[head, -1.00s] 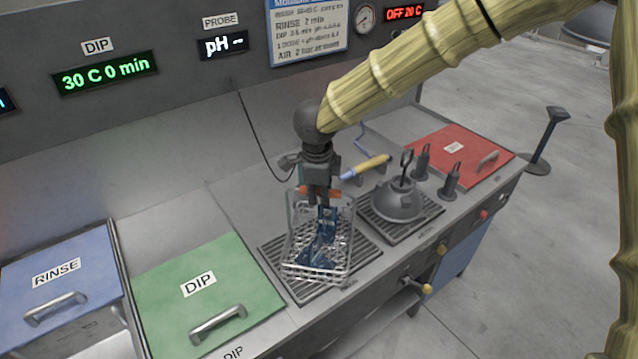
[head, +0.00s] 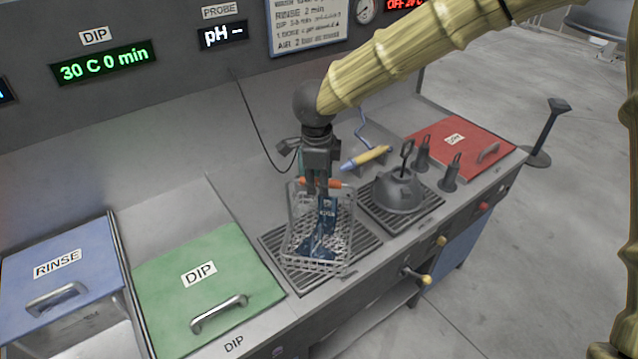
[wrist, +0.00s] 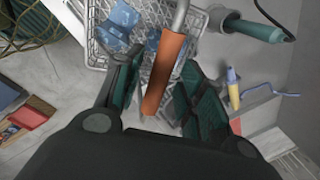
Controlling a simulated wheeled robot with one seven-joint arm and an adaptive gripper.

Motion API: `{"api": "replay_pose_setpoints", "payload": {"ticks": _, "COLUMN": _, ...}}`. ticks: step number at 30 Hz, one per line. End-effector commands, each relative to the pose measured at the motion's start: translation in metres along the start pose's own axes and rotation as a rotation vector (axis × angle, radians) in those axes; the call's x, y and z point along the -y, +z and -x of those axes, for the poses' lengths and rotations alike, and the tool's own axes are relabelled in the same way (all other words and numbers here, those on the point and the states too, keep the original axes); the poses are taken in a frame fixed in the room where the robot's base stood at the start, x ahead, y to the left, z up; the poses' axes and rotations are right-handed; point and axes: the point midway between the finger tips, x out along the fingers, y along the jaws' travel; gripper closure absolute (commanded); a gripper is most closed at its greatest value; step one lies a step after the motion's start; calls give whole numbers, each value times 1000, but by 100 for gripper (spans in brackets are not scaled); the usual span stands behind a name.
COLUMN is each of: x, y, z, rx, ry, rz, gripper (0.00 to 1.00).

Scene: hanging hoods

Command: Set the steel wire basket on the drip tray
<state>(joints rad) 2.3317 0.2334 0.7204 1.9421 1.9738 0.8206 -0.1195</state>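The steel wire basket (head: 290,228) stands upright on the left drip tray (head: 283,276), within its edges as far as I can see. Blue pieces (head: 322,232) lie in it. Its handle has an orange grip (head: 322,183). My gripper (head: 318,188) is above the basket at the handle. In the wrist view, my gripper (wrist: 160,95) has its fingers spread, with the orange grip (wrist: 165,72) between them and gaps beside it. The basket (wrist: 98,45) shows beyond the fingers, and part of it is hidden by them.
A second ribbed tray (head: 418,218) holds a dark domed vessel (head: 398,195) on the right. A yellow-and-blue tool (head: 366,158) lies behind. Green (head: 240,265), blue (head: 90,265) and red (head: 455,150) lids cover the counter's sides. A dark cable hangs from the panel behind.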

Motion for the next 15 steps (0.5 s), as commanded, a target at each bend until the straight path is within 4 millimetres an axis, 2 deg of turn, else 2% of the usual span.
{"api": "replay_pose_setpoints", "payload": {"ticks": 9, "x": 0, "y": 0, "z": 57, "rx": 2, "ry": -2, "rz": -1, "gripper": 61}}
{"api": "replay_pose_setpoints", "payload": {"ticks": 15, "x": 0, "y": 0, "z": 87, "rx": 1, "ry": -1, "rz": 0, "gripper": 61}}
